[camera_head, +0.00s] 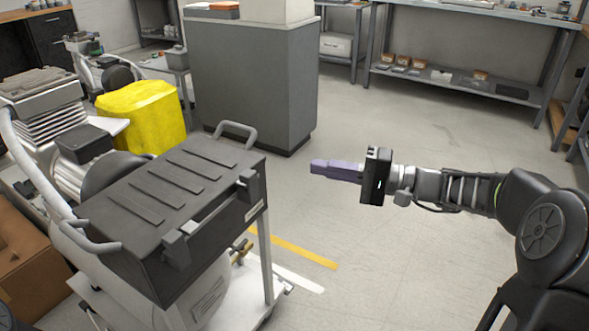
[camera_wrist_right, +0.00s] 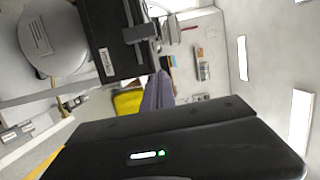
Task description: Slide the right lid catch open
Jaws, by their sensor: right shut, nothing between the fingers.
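A dark grey box with a ribbed lid (camera_head: 170,183) sits on top of a compressor cart. On its front edge are two lid catches, the right lid catch (camera_head: 247,184) and the left catch (camera_head: 177,247), with a bar between them. My right gripper (camera_head: 314,167) has purple fingers, is shut and empty, and hangs to the right of the box, clear of the right catch. In the right wrist view the fingers (camera_wrist_right: 157,90) point toward the box (camera_wrist_right: 112,42), whose catch hardware (camera_wrist_right: 140,33) shows at its edge. My left gripper is not in view.
The white cart (camera_head: 255,312) carries the compressor tank, and a bent handle (camera_head: 238,131) rises at the box's far side. The floor around my right gripper is open.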

